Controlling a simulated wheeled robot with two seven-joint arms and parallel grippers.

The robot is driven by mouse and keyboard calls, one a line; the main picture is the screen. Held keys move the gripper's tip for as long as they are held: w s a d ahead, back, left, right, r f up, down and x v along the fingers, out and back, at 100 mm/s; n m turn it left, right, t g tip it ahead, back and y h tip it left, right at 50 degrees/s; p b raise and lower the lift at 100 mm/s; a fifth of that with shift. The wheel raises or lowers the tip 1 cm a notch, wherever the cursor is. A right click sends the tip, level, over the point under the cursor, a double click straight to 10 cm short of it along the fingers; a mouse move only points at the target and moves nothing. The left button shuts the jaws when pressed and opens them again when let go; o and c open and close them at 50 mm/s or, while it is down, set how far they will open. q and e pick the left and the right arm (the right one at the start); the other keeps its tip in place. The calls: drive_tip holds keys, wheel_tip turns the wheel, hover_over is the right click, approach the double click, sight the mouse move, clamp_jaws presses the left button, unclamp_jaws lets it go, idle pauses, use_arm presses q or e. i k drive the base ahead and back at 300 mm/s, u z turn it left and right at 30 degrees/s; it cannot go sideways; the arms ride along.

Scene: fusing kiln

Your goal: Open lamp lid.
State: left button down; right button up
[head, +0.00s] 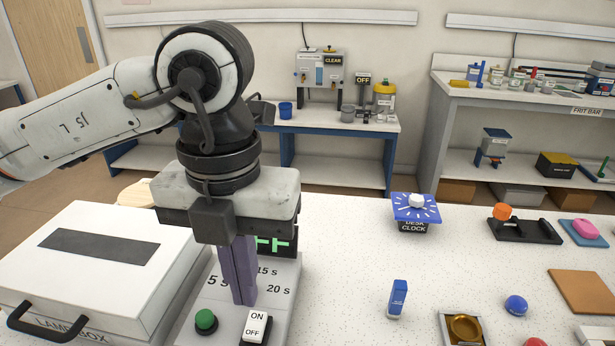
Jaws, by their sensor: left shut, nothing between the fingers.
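The lamp box (52,324) stands at the left front of the speckled table. Its white lid (168,238) has a dark grey strip on top and lies flat, so the box looks shut. A black handle (48,328) sticks out at its front. My left gripper (243,298) points down to the right of the lid, apart from the handle. Its purple fingers are together and empty, over or on the sloped timer panel (222,308); I cannot tell if they touch it. The gripper hides part of the panel and its green display. My right gripper is not in view.
The panel has a green button (205,321) and an ON/OFF switch (257,326). A desk clock (415,210), a blue block (397,298), a brass dish (464,328) and a blue knob (516,305) stand to the right. The table between panel and clock is clear.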

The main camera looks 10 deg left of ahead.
sight(113, 268)
drive_tip(key=k, duration=1)
